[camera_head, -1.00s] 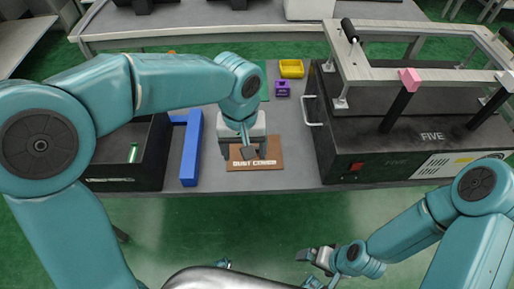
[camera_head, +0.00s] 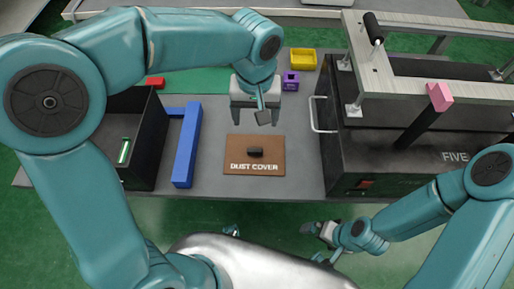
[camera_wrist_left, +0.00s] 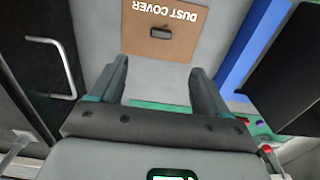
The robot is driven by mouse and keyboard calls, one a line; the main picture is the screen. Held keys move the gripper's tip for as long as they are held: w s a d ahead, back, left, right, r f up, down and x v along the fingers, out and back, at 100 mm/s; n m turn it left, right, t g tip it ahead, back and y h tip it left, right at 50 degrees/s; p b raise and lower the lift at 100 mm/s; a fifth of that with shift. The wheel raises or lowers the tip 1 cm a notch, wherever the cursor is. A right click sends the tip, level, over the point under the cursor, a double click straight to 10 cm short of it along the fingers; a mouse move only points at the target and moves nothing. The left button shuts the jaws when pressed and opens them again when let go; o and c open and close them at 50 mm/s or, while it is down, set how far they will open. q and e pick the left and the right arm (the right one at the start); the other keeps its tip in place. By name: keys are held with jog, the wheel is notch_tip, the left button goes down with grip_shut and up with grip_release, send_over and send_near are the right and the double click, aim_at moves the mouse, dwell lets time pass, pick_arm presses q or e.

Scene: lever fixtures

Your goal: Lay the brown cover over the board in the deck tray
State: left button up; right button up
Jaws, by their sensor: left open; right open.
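The brown cover (camera_head: 265,168), lettered DUST COVER with a small black handle (camera_head: 255,152) on top, lies flat on the grey table. My left gripper (camera_head: 251,118) is open and empty, beyond the cover and apart from it. In the left wrist view the cover (camera_wrist_left: 150,48) lies ahead of the open fingers (camera_wrist_left: 158,78). A black open-topped tray (camera_head: 140,165) stands at the left; a small green and white piece (camera_head: 125,150) shows inside it. My arm hides part of this tray. My right gripper (camera_head: 314,230) is open and empty, low in front of the table.
A blue bar (camera_head: 186,150) lies between tray and cover. A black machine (camera_head: 345,160) marked FIVE, with a side handle (camera_head: 316,115), stands at the right. A yellow bin (camera_head: 303,60) and a purple block (camera_head: 290,81) are at the back. The table around the cover is clear.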

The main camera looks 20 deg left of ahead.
pick_arm(q)
jog(key=b, duration=0.2)
send_over(255, 151)
notch_tip(255, 151, down, 9)
jog(key=shift+s+f, duration=0.15)
notch_tip(255, 151, down, 6)
jog(key=shift+b, duration=0.6)
jog(key=c, duration=1.3)
